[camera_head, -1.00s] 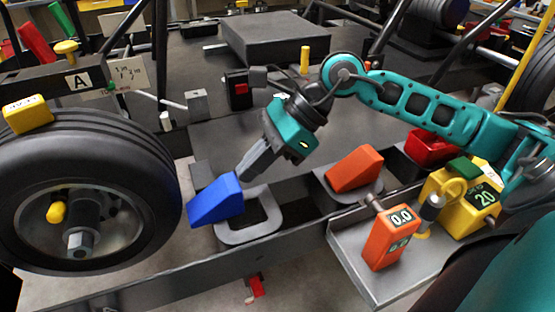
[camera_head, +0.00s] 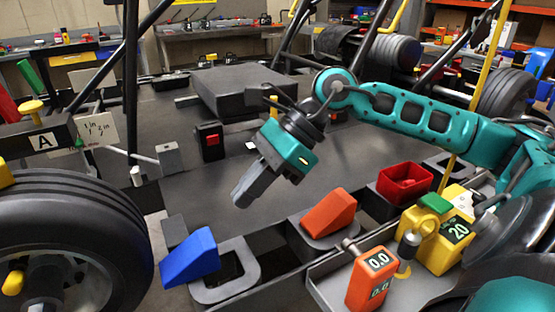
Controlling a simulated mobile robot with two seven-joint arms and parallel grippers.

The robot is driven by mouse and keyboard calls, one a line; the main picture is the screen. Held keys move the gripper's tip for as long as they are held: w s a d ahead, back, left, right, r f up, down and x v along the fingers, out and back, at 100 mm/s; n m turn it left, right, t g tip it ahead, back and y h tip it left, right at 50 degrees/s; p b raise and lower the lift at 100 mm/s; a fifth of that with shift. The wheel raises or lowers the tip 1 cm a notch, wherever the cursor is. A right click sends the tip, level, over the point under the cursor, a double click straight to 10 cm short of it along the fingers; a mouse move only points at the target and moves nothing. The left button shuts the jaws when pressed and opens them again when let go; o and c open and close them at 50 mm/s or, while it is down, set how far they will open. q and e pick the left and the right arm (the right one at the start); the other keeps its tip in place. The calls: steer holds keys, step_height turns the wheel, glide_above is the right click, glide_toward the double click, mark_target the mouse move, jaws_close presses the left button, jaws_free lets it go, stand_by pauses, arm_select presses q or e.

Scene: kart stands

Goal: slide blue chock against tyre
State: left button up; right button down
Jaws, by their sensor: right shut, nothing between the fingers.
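The blue chock (camera_head: 191,258) is a wedge at the lower left, on the frame rail at the left edge of a grey U-shaped holder (camera_head: 242,281). The black tyre (camera_head: 75,240) stands to its left; the chock's thin end lies close to the tread, and I cannot tell whether they touch. My right gripper (camera_head: 239,201) is shut and empty, above and to the right of the chock, apart from it. My left gripper is out of view.
An orange chock (camera_head: 329,213) sits in a second holder. A tray (camera_head: 325,291) at the lower right carries an orange gauge (camera_head: 370,279) and a yellow box (camera_head: 439,236). A red bin (camera_head: 404,183) stands behind. The dark floor panel (camera_head: 200,185) is mostly clear.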

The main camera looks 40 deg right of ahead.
steer(key=b+v, duration=0.3)
steer(key=v, duration=0.4)
steer(key=c, duration=1.8)
jaws_free()
